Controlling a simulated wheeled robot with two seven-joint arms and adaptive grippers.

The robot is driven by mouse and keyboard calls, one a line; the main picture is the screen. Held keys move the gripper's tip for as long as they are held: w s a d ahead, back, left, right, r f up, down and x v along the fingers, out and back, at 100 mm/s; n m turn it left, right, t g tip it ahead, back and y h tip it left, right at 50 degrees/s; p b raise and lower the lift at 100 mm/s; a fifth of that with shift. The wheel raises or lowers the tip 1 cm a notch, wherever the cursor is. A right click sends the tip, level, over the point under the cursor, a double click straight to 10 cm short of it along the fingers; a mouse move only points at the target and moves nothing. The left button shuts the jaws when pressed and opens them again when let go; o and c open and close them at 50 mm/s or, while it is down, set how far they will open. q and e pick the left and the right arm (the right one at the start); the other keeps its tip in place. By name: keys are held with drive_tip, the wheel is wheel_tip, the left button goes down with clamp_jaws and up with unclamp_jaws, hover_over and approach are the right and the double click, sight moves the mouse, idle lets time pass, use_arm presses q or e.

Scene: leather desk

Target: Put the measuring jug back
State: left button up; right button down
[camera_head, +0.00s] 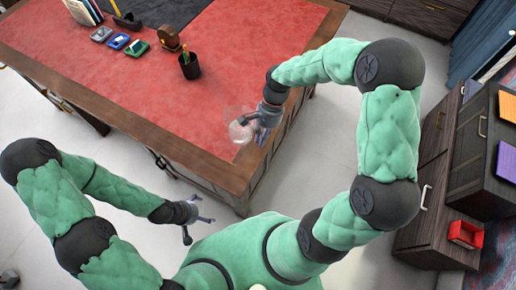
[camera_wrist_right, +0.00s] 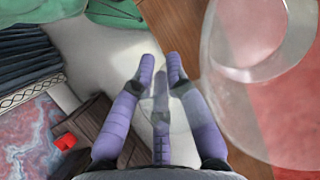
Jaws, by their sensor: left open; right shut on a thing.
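The measuring jug (camera_head: 240,131) is clear and see-through, above the near right corner of the red leather desk (camera_head: 110,100). My right gripper (camera_head: 262,122) is shut on it from its right side. In the right wrist view the jug (camera_wrist_right: 225,105) fills the upper right, and a clear part of it, likely the handle, lies between the purple fingers of my right gripper (camera_wrist_right: 163,72). I cannot tell whether the jug touches the desk. My left gripper (camera_head: 199,217) is open and empty, off the desk's near edge.
A black pen cup (camera_head: 190,66) stands on the desk. Several small coloured boxes (camera_head: 118,41) and a brown stand (camera_head: 168,37) are further back. The desk's middle is mostly clear.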

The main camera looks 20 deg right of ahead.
drive_tip(key=shift+s+a+f, duration=0.15)
drive_tip(key=shift+a+f, duration=0.1)
drive_tip(key=shift+f, duration=0.05)
drive_tip(key=shift+w+b+x, duration=0.2)
drive_tip(key=shift+b+x, duration=0.2)
drive_tip(key=shift+x, duration=0.7)
drive_tip(key=shift+w+b+x, duration=0.2)
drive_tip(key=shift+b+x, duration=0.15)
drive_tip(key=shift+x, duration=0.75)
drive_tip(key=shift+d+f, duration=0.15)
drive_tip(key=shift+f, duration=0.2)
drive_tip(key=c, duration=1.2)
unclamp_jaws()
drive_tip(key=shift+c, duration=0.2)
drive_tip(key=shift+s, duration=0.1)
drive_tip(key=p+v, duration=0.3)
drive_tip(key=v, duration=0.9)
drive_tip(key=shift+r+p, duration=0.2)
drive_tip(key=shift+p, duration=0.1)
drive_tip(key=shift+s, duration=0.1)
